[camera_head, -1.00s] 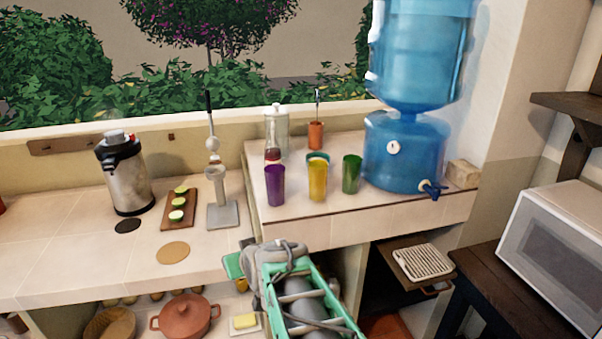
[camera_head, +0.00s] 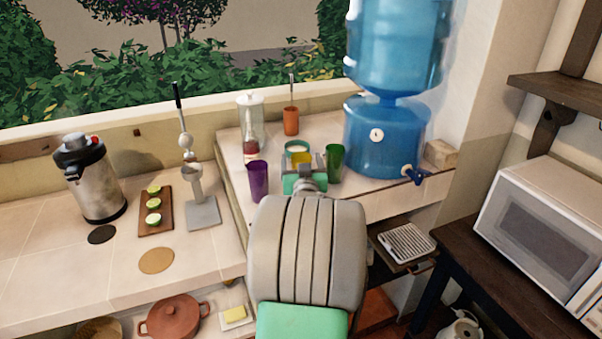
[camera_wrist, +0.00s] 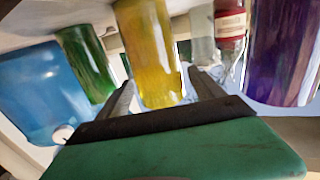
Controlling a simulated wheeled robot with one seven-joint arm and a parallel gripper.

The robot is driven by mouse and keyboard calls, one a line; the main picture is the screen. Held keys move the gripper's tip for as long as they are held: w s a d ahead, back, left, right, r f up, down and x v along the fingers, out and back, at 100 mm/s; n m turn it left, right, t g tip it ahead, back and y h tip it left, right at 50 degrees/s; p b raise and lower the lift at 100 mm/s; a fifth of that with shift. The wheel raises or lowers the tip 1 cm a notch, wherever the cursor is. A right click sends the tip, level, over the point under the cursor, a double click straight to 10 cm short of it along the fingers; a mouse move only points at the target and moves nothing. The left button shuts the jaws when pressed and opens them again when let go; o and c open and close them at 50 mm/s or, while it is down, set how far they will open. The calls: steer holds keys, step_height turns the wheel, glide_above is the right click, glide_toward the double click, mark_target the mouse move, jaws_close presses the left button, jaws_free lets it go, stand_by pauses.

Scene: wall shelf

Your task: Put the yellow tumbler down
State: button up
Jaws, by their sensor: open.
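The yellow tumbler (camera_head: 302,160) stands on the raised tiled ledge (camera_head: 385,203), between the purple tumbler (camera_head: 258,182) and the green tumbler (camera_head: 334,163). My gripper (camera_head: 304,176) is right in front of it and hides its lower part. The wrist view is upside down and shows the yellow tumbler (camera_wrist: 150,50) between the two fingers of my gripper (camera_wrist: 162,82). The fingers are open, with a gap visible on the right side. Whether the left finger touches it I cannot tell. The green (camera_wrist: 85,65) and purple (camera_wrist: 283,50) tumblers are outside the fingers.
A teal-rimmed cup (camera_head: 298,147) is close behind the yellow tumbler. A glass jar (camera_head: 251,115), a dark-red bottle (camera_head: 251,148) and an orange cup (camera_head: 291,122) stand farther back. The blue water dispenser (camera_head: 385,135) is at right. The ledge's front right is clear.

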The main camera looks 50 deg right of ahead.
steer(key=shift+a, duration=0.1)
jaws_close()
stand_by(0.8)
